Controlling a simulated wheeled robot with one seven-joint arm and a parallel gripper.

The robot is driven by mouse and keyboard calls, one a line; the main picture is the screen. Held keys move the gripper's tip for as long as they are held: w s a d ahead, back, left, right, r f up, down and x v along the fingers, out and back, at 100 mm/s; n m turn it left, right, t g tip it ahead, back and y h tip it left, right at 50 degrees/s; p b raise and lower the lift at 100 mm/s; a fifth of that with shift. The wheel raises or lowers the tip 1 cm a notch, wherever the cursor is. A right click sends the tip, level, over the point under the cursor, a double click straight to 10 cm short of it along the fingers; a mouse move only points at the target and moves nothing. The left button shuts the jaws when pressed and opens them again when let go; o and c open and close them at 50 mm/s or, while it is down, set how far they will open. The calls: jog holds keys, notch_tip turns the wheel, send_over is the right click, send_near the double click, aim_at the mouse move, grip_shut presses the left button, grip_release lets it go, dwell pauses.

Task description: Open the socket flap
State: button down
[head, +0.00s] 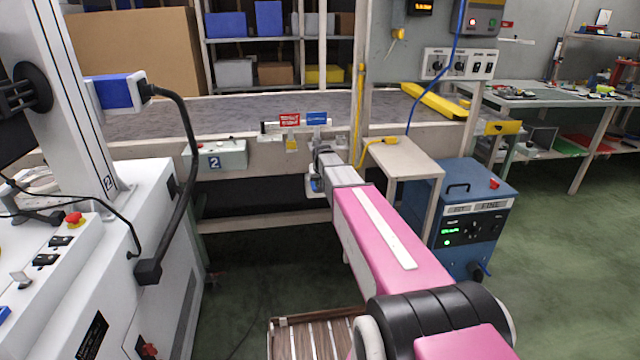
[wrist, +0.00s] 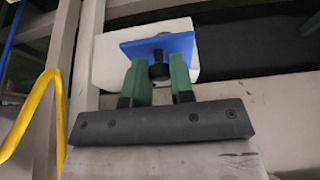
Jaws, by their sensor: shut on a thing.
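The blue socket flap (wrist: 185,43) is on the front of a white box (wrist: 106,66) in the wrist view. A black knob (wrist: 158,70) stands out from the flap. My gripper (wrist: 159,82) has its two green fingers on either side of the knob, shut on it. The flap covers the box front there, and no socket opening shows. In the head view my gripper end reaches the bench front, where a small blue patch (head: 317,185) shows beside it; my arm hides most of this spot.
A yellow cable (wrist: 40,105) runs left of the box in the wrist view. In the head view a small table (head: 405,158) and a blue unit (head: 468,210) stand right of my arm. A white machine (head: 130,260) stands at left. Open floor (head: 560,260) lies at right.

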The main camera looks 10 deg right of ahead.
jog(key=shift+w, duration=0.1)
jog(key=c, duration=1)
grip_release()
jog(key=v, duration=1)
jog(key=shift+s+r, duration=0.25)
jog(key=shift+r, duration=0.05)
jog(key=s+f+g, duration=0.1)
jog(key=s+f, duration=0.4)
jog(key=s, duration=0.5)
jog(key=s+f+g, duration=0.2)
jog(key=s+f, duration=0.3)
jog(key=s, duration=0.5)
jog(key=s+f+g, duration=0.1)
jog(key=s+f, duration=0.5)
jog(key=s, duration=0.4)
jog(key=shift+s, duration=0.4)
